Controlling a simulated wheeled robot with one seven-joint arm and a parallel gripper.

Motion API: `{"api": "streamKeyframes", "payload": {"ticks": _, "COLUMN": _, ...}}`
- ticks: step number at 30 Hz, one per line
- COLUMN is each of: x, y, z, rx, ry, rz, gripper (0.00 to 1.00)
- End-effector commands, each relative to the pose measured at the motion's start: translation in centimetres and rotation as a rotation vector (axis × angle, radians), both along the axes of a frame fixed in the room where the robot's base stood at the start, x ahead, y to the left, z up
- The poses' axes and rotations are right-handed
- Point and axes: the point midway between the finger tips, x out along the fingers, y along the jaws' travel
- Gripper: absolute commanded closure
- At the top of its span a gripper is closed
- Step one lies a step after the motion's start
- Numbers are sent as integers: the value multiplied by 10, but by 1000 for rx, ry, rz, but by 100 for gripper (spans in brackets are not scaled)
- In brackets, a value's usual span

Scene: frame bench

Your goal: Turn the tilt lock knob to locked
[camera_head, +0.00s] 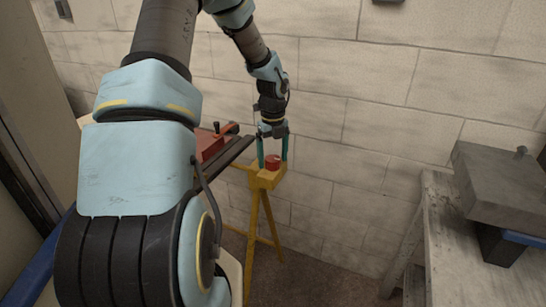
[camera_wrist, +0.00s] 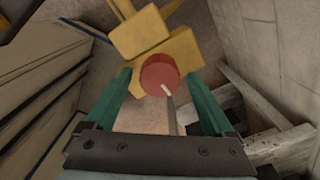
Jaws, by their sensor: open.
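The tilt lock knob (camera_head: 272,162) is a round red knob on top of a yellow stand (camera_head: 265,181). In the wrist view the knob (camera_wrist: 160,75) carries a pale pointer line that runs toward the lower right edge. My gripper (camera_head: 272,163) points down over the stand, with its two green fingers on either side of the knob. In the wrist view my gripper (camera_wrist: 160,82) is open, with a gap between each finger and the knob. No lock markings are legible.
A dark rail with a red clamp-like part (camera_head: 208,145) lies left of the stand. A block wall (camera_head: 350,130) is close behind. At the right stands a worn bench (camera_head: 445,235) with a grey slab (camera_head: 505,185) on it. Floor shows between stand and bench.

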Motion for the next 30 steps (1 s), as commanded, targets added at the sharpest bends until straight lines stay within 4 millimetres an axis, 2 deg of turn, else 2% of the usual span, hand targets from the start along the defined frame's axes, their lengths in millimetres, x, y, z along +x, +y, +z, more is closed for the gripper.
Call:
{"api": "streamKeyframes", "payload": {"ticks": 5, "x": 1, "y": 1, "z": 7, "rx": 1, "ry": -2, "rz": 1, "gripper": 12}}
{"api": "streamKeyframes", "payload": {"ticks": 8, "x": 1, "y": 0, "z": 22, "rx": -1, "ry": -4, "rz": 1, "gripper": 12}}
{"api": "streamKeyframes", "payload": {"ticks": 15, "x": 1, "y": 0, "z": 69, "rx": -1, "ry": -6, "rz": 2, "gripper": 12}}
{"api": "streamKeyframes", "payload": {"ticks": 21, "x": 1, "y": 0, "z": 98, "rx": -1, "ry": -3, "rz": 1, "gripper": 12}}
{"api": "streamKeyframes", "payload": {"ticks": 30, "x": 0, "y": 0, "z": 108, "rx": 1, "ry": 1, "rz": 0, "gripper": 12}}
